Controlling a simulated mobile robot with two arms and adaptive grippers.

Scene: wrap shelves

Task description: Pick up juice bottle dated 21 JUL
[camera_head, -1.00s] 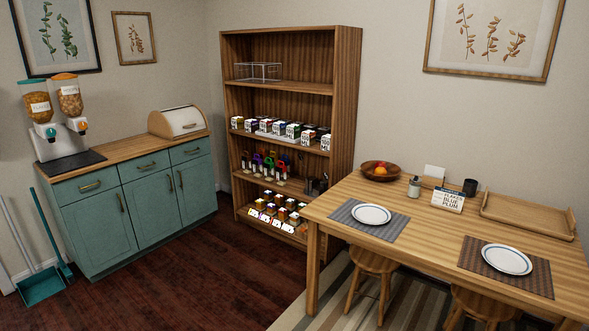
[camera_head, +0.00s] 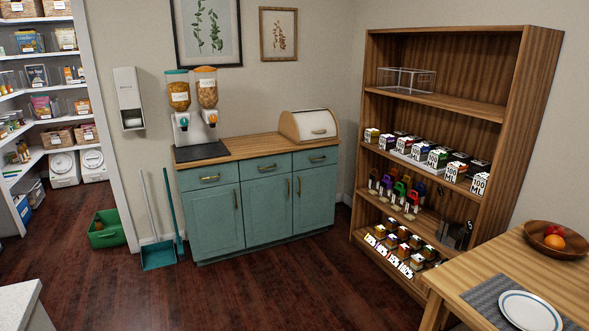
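No juice bottle dated 21 JUL can be made out in the head view. A wooden bookcase (camera_head: 463,92) stands at the right. One of its shelves holds a row of small boxes (camera_head: 436,158) marked "ML". The shelf below holds several small items with coloured tops (camera_head: 396,188). The lowest shelf holds small boxes with white tags (camera_head: 392,255), too small to read. At the far left, pantry shelves (camera_head: 42,90) hold packages, baskets and white appliances, and no date is readable there. Neither of my grippers is in view.
A teal cabinet (camera_head: 266,214) with cereal dispensers (camera_head: 193,105) and a bread box (camera_head: 309,125) stands in the middle. A dustpan (camera_head: 158,256) and a green bin (camera_head: 106,237) are on the floor. A wooden table (camera_head: 478,277) fills the lower right. The dark floor in the middle is clear.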

